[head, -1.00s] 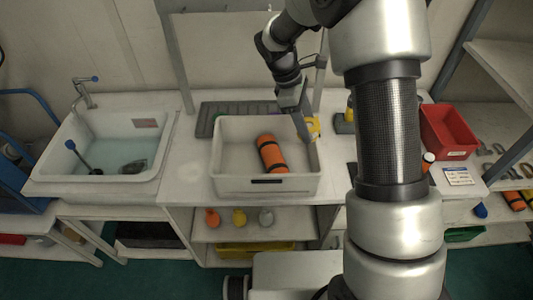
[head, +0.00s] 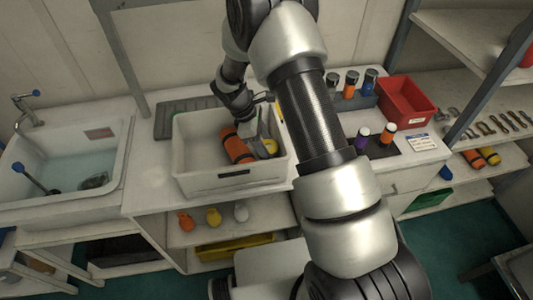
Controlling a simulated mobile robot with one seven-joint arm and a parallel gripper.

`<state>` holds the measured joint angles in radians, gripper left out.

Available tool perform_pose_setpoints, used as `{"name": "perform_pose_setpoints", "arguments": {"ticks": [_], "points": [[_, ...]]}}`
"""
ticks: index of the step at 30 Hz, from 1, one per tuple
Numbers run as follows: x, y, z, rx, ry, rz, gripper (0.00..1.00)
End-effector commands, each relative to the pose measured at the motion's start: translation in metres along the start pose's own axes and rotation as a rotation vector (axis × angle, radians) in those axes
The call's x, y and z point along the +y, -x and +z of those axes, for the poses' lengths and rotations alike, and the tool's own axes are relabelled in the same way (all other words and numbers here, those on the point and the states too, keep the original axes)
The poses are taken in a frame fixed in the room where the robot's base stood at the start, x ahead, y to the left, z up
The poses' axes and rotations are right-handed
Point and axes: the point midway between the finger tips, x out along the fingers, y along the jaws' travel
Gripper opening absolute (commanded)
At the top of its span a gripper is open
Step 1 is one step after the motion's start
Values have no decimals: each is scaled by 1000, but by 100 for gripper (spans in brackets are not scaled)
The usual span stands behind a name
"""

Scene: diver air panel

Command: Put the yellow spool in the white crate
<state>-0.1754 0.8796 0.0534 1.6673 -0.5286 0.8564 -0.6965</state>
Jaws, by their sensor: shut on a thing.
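The white crate (head: 230,181) stands on the white counter, left of my arm in the head view. My gripper (head: 261,141) points down within the crate's outline, at its right side. It is shut on the yellow spool (head: 269,147), which shows in part below and right of the fingers. The spool appears inside the crate's walls; I cannot tell whether it touches the floor. An orange cylinder with black bands (head: 237,147) lies in the crate, just left of the gripper.
A sink (head: 68,165) is at the left. A red bin (head: 406,101) and several capped bottles (head: 351,84) stand at the right. A grey tray (head: 184,112) lies behind the crate. Shelves below hold small coloured weights (head: 213,216).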

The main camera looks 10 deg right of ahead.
Motion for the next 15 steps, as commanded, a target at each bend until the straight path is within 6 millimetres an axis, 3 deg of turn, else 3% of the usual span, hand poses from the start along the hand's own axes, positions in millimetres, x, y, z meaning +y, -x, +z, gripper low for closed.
{"name": "perform_pose_setpoints", "arguments": {"ticks": [1,3,14,15], "points": [[0,-15,-6,-1,1,-1,24],[0,-21,-9,0,0,1,24],[0,-23,-10,0,0,0,24],[0,-24,-10,0,0,0,49]]}}
